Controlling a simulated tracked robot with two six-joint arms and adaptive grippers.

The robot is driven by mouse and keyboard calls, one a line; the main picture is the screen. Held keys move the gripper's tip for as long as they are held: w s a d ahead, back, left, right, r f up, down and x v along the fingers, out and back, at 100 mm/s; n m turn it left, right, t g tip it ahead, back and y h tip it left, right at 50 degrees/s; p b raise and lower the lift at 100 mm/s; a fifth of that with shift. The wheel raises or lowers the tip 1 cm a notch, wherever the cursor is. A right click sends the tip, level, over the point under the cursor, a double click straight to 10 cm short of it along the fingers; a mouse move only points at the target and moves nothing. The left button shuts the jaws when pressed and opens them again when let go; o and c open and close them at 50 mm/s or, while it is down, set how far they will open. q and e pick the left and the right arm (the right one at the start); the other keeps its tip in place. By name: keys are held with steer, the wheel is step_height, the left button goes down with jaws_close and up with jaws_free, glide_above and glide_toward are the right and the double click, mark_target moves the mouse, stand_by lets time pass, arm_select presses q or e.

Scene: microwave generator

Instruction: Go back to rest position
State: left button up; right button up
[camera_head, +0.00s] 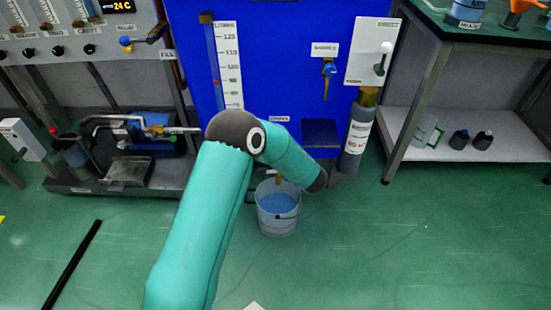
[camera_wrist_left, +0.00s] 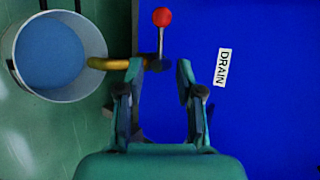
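My left arm reaches in over the floor in the head view and ends at the front of the blue cabinet (camera_head: 280,60). My right gripper is not in view.
A bucket (camera_head: 278,228) with blue liquid stands on the floor below the arm. A grey cylinder (camera_head: 356,135) hangs at the cabinet's right. A pump bench is at left, and a table with a lower shelf (camera_head: 480,140) at right. The front floor is mostly clear.

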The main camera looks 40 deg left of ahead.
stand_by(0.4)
arm_select(q)
steer(key=s+d+f+g+h+p, duration=0.1)
steer(key=s+d+f+g+h, duration=0.6)
steer(key=s+d+f, duration=0.8)
steer(key=s+d+r+n+t+h+p, duration=0.1)
steer(key=s+d+n+h, duration=0.7)
steer(key=s+d, duration=0.5)
step_height(320, 180, up, 38)
steer(key=n+t+p, duration=0.1)
steer(key=n+p, duration=0.1)
steer(key=p, duration=3.6)
steer(key=shift+a, duration=0.3)
